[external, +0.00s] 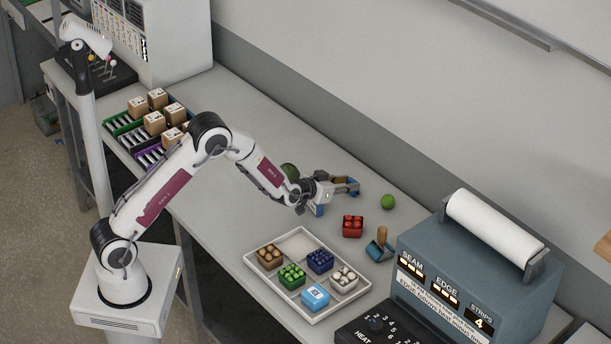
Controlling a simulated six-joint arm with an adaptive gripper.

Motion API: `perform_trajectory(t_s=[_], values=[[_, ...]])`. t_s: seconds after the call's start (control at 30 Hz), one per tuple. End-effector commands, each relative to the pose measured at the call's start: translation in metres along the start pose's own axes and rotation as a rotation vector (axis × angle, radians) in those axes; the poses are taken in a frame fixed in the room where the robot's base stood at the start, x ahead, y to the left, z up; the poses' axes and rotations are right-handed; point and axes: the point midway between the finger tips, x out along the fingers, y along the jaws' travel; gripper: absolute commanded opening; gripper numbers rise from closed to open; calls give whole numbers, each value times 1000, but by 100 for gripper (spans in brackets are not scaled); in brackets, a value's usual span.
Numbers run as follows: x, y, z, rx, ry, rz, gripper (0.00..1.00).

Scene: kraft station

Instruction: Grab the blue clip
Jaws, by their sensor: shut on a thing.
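My gripper (340,190) is at the end of the arm, above the back middle of the table. It is shut on a small blue piece (320,209) that shows at its jaws. The piece is partly hidden and too small to tell for certain whether it is a clip. Blue and yellowish parts also show at the jaws' far right side.
The tray also holds brown, green, dark-blue and white filled boxes; its back compartment is empty. A red box (353,226), a green ball (388,201) and a wooden-handled tool (379,246) stand nearby. A grey-blue machine (470,275) is at right. Cartons (155,122) stand at left.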

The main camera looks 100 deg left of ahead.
Motion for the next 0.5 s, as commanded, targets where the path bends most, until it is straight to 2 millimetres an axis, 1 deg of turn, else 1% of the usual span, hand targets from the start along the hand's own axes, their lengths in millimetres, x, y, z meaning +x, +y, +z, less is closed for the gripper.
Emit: perform_trajectory(t_s=[0.27,0.5], values=[[-3,0,-9,-1,2,-1,15],[-13,0,-32,-1,3,0,15]])
